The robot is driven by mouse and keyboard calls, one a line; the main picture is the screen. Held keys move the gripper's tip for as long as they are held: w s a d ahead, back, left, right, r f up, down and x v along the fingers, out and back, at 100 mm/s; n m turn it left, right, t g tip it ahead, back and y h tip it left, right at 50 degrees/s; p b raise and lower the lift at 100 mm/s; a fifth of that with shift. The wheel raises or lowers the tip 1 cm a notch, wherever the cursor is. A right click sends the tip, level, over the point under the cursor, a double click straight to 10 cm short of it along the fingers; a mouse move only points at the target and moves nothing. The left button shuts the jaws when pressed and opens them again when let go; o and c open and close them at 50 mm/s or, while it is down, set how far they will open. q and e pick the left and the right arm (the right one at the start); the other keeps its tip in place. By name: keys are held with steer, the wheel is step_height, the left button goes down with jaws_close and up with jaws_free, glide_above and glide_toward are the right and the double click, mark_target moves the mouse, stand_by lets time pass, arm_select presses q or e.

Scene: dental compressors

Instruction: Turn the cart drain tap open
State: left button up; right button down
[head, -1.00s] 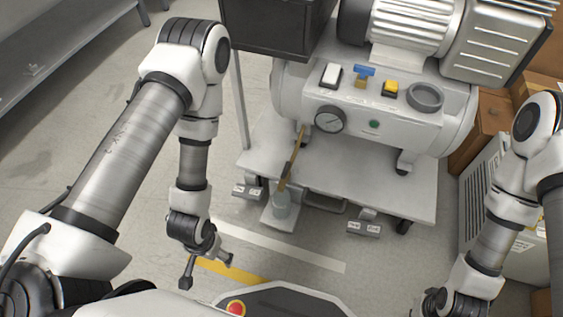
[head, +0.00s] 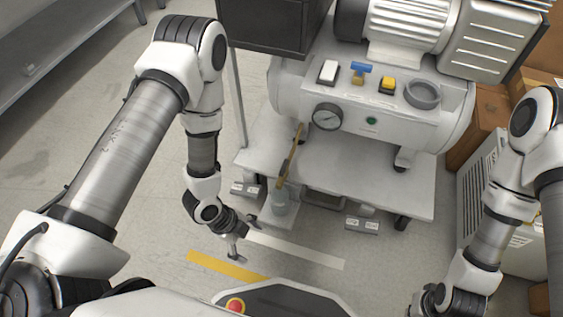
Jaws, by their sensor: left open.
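A blue-handled tap (head: 361,70) with a brass body sits on the top panel of the cart's compressor tank (head: 440,128), between a white switch and a yellow button. Its blue bar lies roughly crosswise in the picture. My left gripper (head: 246,243) is open and empty, low over the floor in front of the cart, well below and left of the tap. My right gripper (head: 428,303) is at the bottom edge, partly cut off; its fingers cannot be made out. Neither gripper touches the cart.
A white switch (head: 328,71), yellow button (head: 387,86), grey ring (head: 422,94) and gauge (head: 327,116) surround the tap. A dark box (head: 268,25) stands left of the tank, cardboard boxes (head: 487,120) right.

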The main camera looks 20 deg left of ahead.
arm_select(q)
steer(key=w+d+r+m+h+p, duration=0.15)
steer(key=w+m, duration=0.25)
steer(key=m, duration=0.4)
steer(key=w+d+m+h+b, duration=0.1)
steer(key=w+d+m, duration=0.15)
steer(key=m, duration=0.45)
steer(key=m+y+p, duration=0.3)
steer(key=m+p, duration=0.1)
steer(key=m, duration=1.6)
glide_toward(283, 166)
steer(key=shift+g, duration=0.3)
steer(key=b+x, duration=0.1)
steer(key=x, duration=0.1)
steer(key=b+x, duration=0.1)
steer(key=x, duration=0.2)
steer(key=b+x, duration=0.1)
steer(key=x, duration=0.2)
steer(key=shift+w+f, duration=0.25)
steer(key=shift+w, duration=0.1)
steer(key=shift+h, duration=0.25)
steer(key=c, duration=1.2)
